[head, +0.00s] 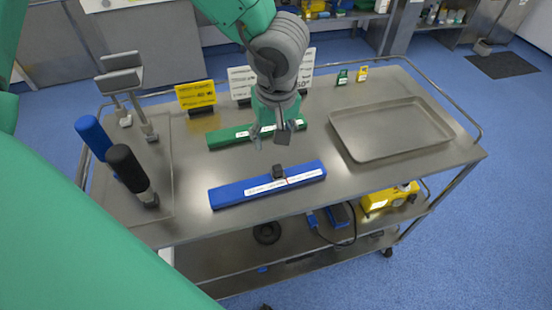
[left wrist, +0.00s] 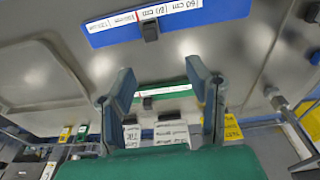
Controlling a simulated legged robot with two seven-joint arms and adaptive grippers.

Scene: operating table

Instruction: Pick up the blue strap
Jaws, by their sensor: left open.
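The blue strap (head: 232,194) lies flat on the steel table (head: 370,185), nearer the front edge. It has a white printed label and a small black block on its far side. In the left wrist view the blue strap (left wrist: 110,35) is at the top, beyond the fingertips. My left gripper (head: 272,137) is open and empty, pointing down above the table between the blue strap and a green strap (head: 225,138). In the left wrist view my left gripper (left wrist: 160,74) has its fingers apart, with the green strap seen between them. My right gripper is not in view.
An empty metal tray (head: 390,130) sits at the right. At the left, a blue-handled (head: 92,136) and a black-handled tool (head: 130,168) stand on a flat tray. A yellow sign (head: 196,94) and white signs stand at the back. Table around the blue strap is clear.

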